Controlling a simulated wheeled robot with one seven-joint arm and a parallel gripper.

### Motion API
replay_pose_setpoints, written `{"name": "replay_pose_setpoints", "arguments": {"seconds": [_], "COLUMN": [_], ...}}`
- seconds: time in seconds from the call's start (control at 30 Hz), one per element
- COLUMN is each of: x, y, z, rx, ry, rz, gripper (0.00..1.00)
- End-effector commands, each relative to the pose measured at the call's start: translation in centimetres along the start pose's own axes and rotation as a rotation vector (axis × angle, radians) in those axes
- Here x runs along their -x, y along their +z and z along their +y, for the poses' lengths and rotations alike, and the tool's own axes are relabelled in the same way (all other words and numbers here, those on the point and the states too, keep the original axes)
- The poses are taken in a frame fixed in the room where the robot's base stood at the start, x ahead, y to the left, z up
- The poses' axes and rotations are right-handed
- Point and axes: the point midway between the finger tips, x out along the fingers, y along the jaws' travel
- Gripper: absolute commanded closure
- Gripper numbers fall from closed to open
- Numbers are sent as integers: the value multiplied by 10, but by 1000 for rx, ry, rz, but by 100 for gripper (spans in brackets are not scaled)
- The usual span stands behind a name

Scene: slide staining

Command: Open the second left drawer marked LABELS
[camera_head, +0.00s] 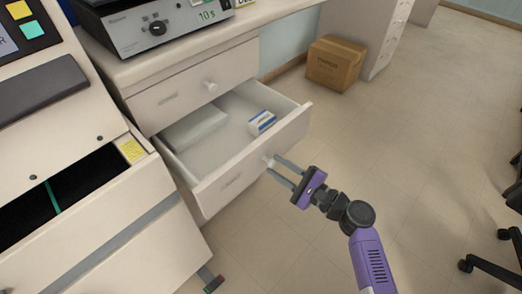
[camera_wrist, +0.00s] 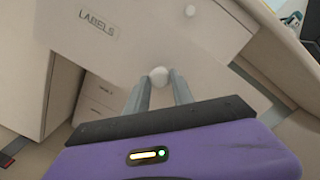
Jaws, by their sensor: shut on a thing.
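The LABELS drawer (camera_head: 238,168) is the second one down in the cabinet and stands pulled well out. Its label (camera_wrist: 98,25) reads LABELS in the wrist view. Its round white knob (camera_wrist: 158,76) sits between my fingertips. My gripper (camera_head: 272,164) is shut on this knob at the drawer front, reaching in from the lower right. Inside the drawer lie a blue and white box (camera_head: 262,123) and a pale flat block (camera_head: 195,130) at the left.
The closed upper drawer (camera_head: 195,88) has its own knob (camera_head: 210,86). A device (camera_head: 150,30) stands on the counter above. A pale machine (camera_head: 90,215) is close on the left. A cardboard box (camera_head: 335,63) sits on the floor behind. The floor at right is clear up to a chair.

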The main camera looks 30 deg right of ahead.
Motion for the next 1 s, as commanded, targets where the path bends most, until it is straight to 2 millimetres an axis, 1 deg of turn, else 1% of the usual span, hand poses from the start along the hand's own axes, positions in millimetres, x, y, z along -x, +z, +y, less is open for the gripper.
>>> {"name": "replay_pose_setpoints", "arguments": {"seconds": [0.03,0.2,0.4,0.57,0.9,0.93,1.0], "x": [12,40,59,65,65,65,65], "y": [0,1,2,2,2,2,2], "z": [1,3,4,4,4,4,4], "rx": [-3,-1,-1,-1,0,0,0], "ry": [2,2,2,2,2,2,2], "rz": [4,3,2,1,1,1,1], "gripper": [100,100,100,100,100,68,54]}}
